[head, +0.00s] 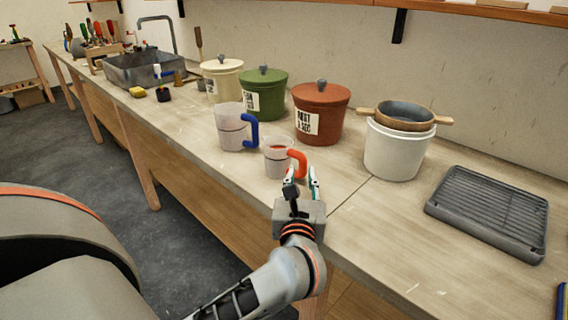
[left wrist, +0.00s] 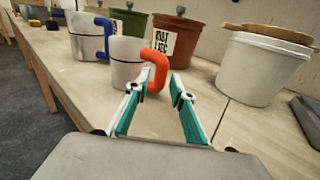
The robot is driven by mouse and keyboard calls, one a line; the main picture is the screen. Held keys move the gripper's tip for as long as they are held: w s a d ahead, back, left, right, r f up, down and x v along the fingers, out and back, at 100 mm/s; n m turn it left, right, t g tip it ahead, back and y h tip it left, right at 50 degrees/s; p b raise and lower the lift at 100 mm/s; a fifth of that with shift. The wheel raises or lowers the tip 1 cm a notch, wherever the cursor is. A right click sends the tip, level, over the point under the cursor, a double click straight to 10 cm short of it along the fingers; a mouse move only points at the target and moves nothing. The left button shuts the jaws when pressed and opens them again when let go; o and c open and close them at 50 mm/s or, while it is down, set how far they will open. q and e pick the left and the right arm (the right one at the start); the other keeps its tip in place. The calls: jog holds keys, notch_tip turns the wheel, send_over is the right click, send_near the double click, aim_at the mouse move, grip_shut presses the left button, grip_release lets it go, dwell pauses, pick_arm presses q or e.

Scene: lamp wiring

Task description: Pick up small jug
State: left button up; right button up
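The small jug (head: 277,160) is a pale, translucent cup with an orange-red handle, standing upright on the bench. In the left wrist view the small jug (left wrist: 125,60) has its orange handle between the tips of my left gripper (left wrist: 158,85). The fingers are apart, with gaps beside the handle, so the gripper looks open. In the head view my left gripper (head: 302,178) is at the handle side of the jug. A larger jug (head: 231,128) with a blue handle stands just behind and left of it. My right gripper is not in view.
Cream (head: 222,80), green (head: 263,93) and red-brown (head: 319,112) lidded pots stand behind the jugs. A white bucket (head: 392,152) carrying a wooden-handled sieve (head: 404,115) is to the right, then a grey ribbed tray (head: 488,212). The bench front is clear.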

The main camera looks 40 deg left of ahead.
aim_at(302, 168)
pick_arm(q)
jog(key=x, duration=0.4)
jog(key=shift+w+a+f, duration=0.1)
jog(key=shift+w+a, duration=0.05)
jog(key=shift+w, duration=0.15)
grip_shut()
